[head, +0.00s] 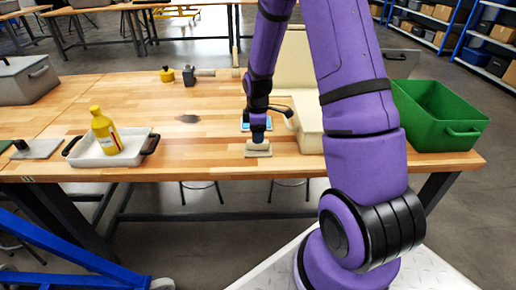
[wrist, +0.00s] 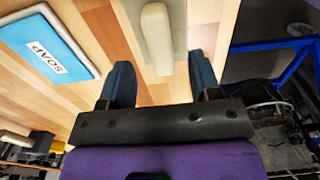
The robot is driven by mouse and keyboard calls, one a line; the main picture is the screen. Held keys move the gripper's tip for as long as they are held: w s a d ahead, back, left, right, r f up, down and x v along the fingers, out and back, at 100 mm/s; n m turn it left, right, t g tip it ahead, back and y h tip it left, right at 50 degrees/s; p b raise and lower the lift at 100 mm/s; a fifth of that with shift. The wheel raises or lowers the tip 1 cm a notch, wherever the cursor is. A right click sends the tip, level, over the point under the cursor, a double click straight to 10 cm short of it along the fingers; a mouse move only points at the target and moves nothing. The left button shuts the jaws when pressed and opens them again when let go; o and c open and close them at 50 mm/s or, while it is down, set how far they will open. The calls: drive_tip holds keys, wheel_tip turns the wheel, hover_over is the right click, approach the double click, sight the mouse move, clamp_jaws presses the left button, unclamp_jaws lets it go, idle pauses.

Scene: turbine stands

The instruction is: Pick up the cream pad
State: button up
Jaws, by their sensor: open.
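The cream pad (head: 258,151) lies flat near the front edge of the wooden table. It is a pale slab with a raised, rounded cream grip along its top. In the wrist view the cream pad (wrist: 155,35) lies ahead of the fingertips, its grip roughly in line with the gap between them. My gripper (head: 258,136) is right above the pad in the head view, pointing down and partly hiding it. In the wrist view my gripper (wrist: 160,64) is open, with one dark finger on each side and nothing held between them. I cannot tell whether the fingers touch the pad.
A white tray (head: 83,158) holds a yellow bottle (head: 105,131). Bare table lies left of the pad.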

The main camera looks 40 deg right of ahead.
sight(258, 146)
drive_tip(key=shift+f, duration=2.25)
drive_tip(key=c, duration=1)
drive_tip(key=shift+c, duration=0.2)
drive_tip(key=shift+r, duration=0.15)
